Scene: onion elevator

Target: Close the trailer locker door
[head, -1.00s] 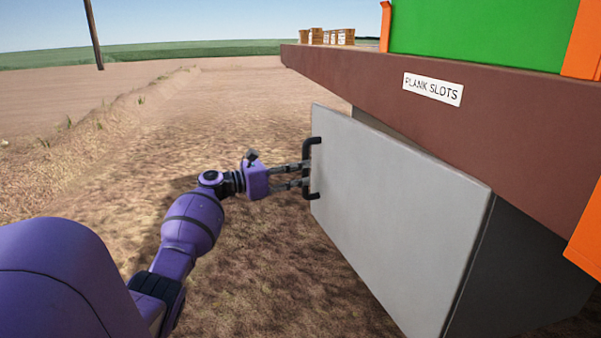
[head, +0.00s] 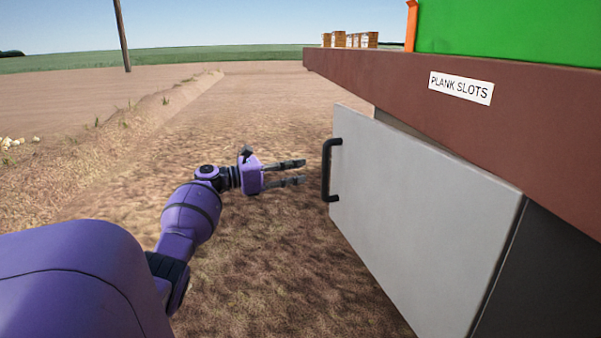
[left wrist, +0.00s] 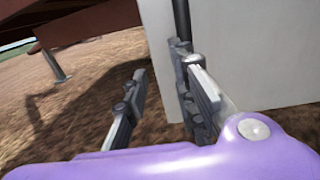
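The trailer locker door (head: 425,215) is a flat light grey panel under the trailer bed, angled out from the bed's edge. A black bar handle (head: 326,170) is on its far left edge. The door also fills the right of the left wrist view (left wrist: 250,50), with part of the dark handle (left wrist: 181,18) behind a fingertip. My left gripper (head: 304,172) is open and empty, with its two fingers pointing at the handle from the left, a small gap short of it. Its fingers are spread in the left wrist view (left wrist: 158,60). My right gripper is not in view.
The brown trailer bed (head: 400,85) overhangs the door and bears a "PLANK SLOTS" label (head: 461,88). A green box (head: 520,35) and several small crates (head: 350,40) are on top. The dirt ground left of the door is clear.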

